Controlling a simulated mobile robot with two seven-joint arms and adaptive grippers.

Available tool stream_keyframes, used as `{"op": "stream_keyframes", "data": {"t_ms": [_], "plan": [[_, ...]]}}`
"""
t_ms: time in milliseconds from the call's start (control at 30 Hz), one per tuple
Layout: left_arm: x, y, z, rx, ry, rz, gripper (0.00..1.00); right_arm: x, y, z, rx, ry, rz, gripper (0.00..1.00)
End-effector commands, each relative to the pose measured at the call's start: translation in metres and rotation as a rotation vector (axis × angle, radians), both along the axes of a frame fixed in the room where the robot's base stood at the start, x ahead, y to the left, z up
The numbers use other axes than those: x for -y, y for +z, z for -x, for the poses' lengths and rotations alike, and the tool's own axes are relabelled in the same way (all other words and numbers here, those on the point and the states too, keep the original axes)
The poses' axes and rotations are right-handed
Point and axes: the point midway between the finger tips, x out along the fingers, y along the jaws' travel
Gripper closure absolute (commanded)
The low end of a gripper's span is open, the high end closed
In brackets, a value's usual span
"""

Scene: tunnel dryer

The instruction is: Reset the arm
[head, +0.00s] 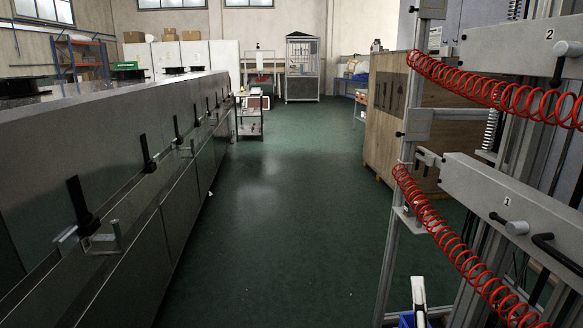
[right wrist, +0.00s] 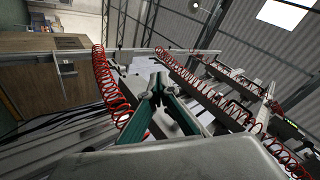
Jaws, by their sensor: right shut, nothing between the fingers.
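My right gripper (right wrist: 158,80) shows in the right wrist view with its green fingers drawn together at the tips. It is shut, with nothing between the fingers. My left gripper is in neither view.
A grey frame with beams marked 1 (head: 510,210) and 2 (head: 520,48) and red coiled hoses (head: 440,228) stands close on the right. A long metal dryer (head: 110,170) lines the left. The green floor (head: 270,200) between is clear. A wooden crate (head: 388,120) stands farther back.

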Motion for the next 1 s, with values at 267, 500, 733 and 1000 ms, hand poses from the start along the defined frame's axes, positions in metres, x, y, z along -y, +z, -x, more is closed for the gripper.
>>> {"op": "stream_keyframes", "data": {"t_ms": [267, 500, 733, 1000], "plan": [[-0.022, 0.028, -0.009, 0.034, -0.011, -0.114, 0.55, -0.047, -0.028, 0.056, -0.341, -0.053, 0.453, 1.0], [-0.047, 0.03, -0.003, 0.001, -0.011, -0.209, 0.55, -0.07, -0.098, 0.142, -0.649, -0.03, 0.875, 1.0], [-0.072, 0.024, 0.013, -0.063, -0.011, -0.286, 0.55, -0.071, -0.16, 0.254, -0.906, 0.068, 1.263, 1.0], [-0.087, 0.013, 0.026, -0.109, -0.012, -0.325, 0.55, -0.065, -0.191, 0.327, -1.032, 0.157, 1.473, 1.0]]}}
